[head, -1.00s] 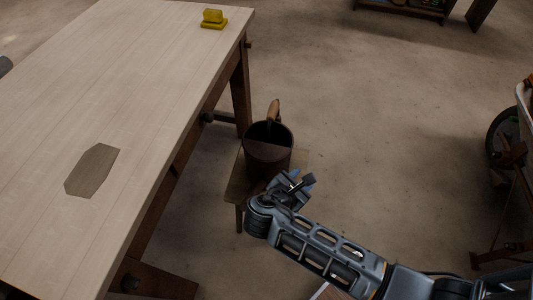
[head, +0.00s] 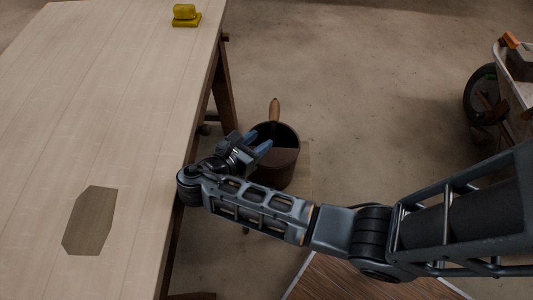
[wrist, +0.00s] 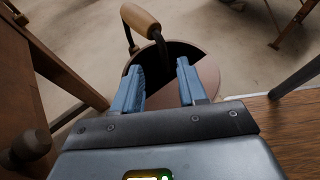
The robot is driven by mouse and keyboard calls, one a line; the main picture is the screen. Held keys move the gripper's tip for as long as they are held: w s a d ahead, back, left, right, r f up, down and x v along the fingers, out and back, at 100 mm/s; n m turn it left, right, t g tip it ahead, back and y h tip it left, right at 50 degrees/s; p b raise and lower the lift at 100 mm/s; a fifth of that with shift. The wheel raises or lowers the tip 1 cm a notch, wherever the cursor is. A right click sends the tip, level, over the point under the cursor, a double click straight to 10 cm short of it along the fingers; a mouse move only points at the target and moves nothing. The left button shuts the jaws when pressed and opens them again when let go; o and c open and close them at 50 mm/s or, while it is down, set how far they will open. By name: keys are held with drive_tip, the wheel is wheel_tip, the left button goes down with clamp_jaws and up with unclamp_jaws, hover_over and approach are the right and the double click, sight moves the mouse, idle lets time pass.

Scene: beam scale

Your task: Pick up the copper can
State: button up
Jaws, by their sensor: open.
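The copper can (head: 281,165) is a dark brown-copper vessel with a wooden handle (head: 275,110) rising at its far side. It stands upright on a small low stool (head: 304,170) beside the table. My gripper (head: 258,142) is over the near left part of the can. In the wrist view my gripper (wrist: 161,88) has its two blue fingers apart, with the can (wrist: 207,77) beyond and between them. The can's dark opening and its handle (wrist: 140,20) show there. I cannot tell whether a finger touches the rim. Nothing is held.
A wooden workbench (head: 120,120) fills the left, with a yellow object (head: 186,16) on its far end and a dark flat patch (head: 90,221) on top. A wheelbarrow (head: 510,80) stands at the right. The floor (head: 380,80) between is clear.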

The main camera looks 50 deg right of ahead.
sight(272, 134)
drive_tip(key=x, duration=0.6)
drive_tip(key=shift+s+d+f, duration=0.25)
drive_tip(key=shift+d+f, duration=0.05)
clamp_jaws()
drive_tip(key=shift+r, duration=0.1)
idle(1.1)
